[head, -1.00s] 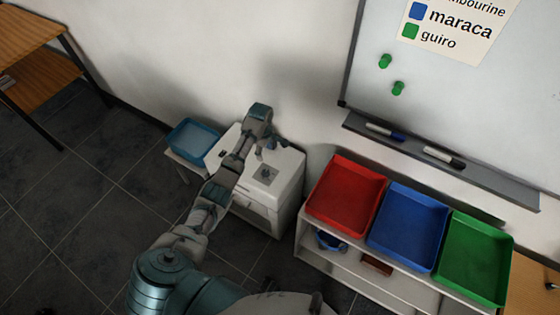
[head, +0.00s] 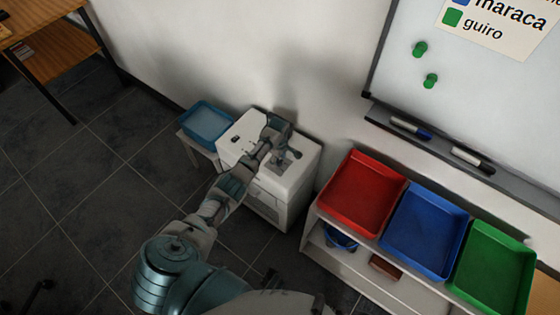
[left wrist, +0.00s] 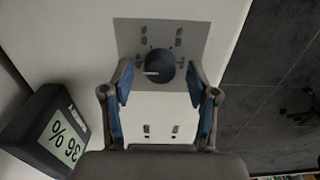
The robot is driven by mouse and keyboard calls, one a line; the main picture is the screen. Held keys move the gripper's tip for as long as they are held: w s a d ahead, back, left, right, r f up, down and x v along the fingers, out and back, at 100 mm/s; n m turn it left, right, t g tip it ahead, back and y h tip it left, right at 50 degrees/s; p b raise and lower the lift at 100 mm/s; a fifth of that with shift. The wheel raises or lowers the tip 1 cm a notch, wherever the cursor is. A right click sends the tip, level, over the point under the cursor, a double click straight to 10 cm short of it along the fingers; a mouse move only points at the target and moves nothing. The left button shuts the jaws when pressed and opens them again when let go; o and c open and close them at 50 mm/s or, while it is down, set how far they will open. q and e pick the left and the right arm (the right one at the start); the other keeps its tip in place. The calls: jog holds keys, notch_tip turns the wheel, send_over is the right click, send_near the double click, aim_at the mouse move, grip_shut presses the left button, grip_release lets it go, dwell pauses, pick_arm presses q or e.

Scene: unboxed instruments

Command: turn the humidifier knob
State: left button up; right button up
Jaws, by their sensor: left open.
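The humidifier (head: 300,172) is a white box-shaped unit on the floor by the wall. In the left wrist view its knob (left wrist: 160,66) is a dark round dial with a pale pointer mark, set on a grey panel (left wrist: 194,38) with printed marks. My left gripper (head: 287,158) is over the top of the humidifier. In the left wrist view the left gripper (left wrist: 160,88) is open, its blue-padded fingers on either side of the knob's lower part in the picture. I cannot tell whether they touch it. The right gripper is not in view.
A dark display reading 36 % (left wrist: 55,135) stands beside the panel. A blue bin (head: 207,122) is left of the humidifier. Red (head: 326,198), blue (head: 386,232) and green (head: 464,281) trays sit on a white shelf at right. A whiteboard hangs above.

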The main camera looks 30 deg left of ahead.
pick_arm(q)
jog(key=shift+a+f, duration=0.4)
jog(key=shift+f, duration=0.2)
jog(key=shift+d+r, duration=0.1)
jog(key=shift+d, duration=0.2)
jog(key=shift+d+r, duration=0.1)
jog(key=shift+d, duration=0.05)
jog(key=c, duration=0.4)
jog(key=shift+d, duration=0.15)
grip_shut()
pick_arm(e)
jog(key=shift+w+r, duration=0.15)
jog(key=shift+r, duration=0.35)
pick_arm(q)
jog(key=shift+a+r, duration=0.1)
jog(key=shift+a, duration=0.15)
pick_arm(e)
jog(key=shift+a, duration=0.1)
